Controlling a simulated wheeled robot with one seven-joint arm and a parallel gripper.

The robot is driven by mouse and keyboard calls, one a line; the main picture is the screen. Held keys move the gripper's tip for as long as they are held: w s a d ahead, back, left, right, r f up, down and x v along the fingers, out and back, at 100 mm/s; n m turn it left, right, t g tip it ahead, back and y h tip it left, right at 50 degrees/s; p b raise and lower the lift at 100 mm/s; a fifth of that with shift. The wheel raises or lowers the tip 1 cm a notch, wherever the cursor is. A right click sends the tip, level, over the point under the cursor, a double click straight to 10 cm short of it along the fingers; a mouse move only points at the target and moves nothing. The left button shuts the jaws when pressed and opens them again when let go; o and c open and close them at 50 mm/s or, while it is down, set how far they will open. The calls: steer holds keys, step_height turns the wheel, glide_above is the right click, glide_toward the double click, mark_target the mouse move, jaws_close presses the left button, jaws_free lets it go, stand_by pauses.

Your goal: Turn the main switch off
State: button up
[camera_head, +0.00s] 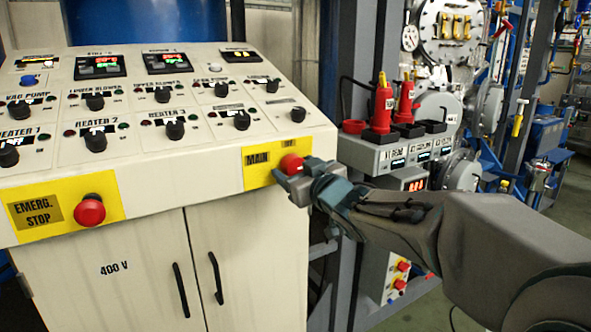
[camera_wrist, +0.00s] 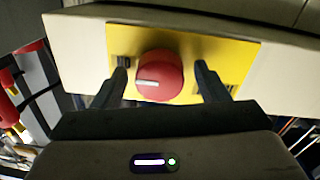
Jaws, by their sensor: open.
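The main switch is a red round knob (camera_head: 291,164) on a yellow plate (camera_head: 258,176) marked MAIN, at the right end of the console's front face. In the wrist view the red knob (camera_wrist: 160,76) has a white mark on its left side. My gripper (camera_head: 284,178) is at the knob, coming from the right. In the wrist view my gripper's fingers (camera_wrist: 162,84) are open, one on each side of the knob, with a gap visible on both sides. The fingers partly cover the yellow plate.
A red emergency stop button (camera_head: 89,211) is on the console's front left. The console top (camera_head: 200,130) carries several black knobs and displays. Cabinet doors (camera_head: 150,270) with black handles are below. Red bottles (camera_head: 383,105) stand on a shelf to the right.

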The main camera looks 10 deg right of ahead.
steer(key=c, duration=1)
steer(key=shift+f, duration=0.1)
steer(key=n+b, duration=0.3)
steer(key=n, duration=0.1)
steer(key=shift+d+f, duration=0.1)
steer(key=n+b, duration=0.3)
steer(key=n, duration=0.2)
steer(key=n+b, duration=0.2)
steer(key=n, duration=0.3)
steer(key=shift+y+b, duration=0.3)
steer(key=shift+y, duration=0.1)
steer(key=shift+n+b, duration=0.85)
steer(key=shift+n, duration=1.25)
steer(key=shift+r, duration=0.2)
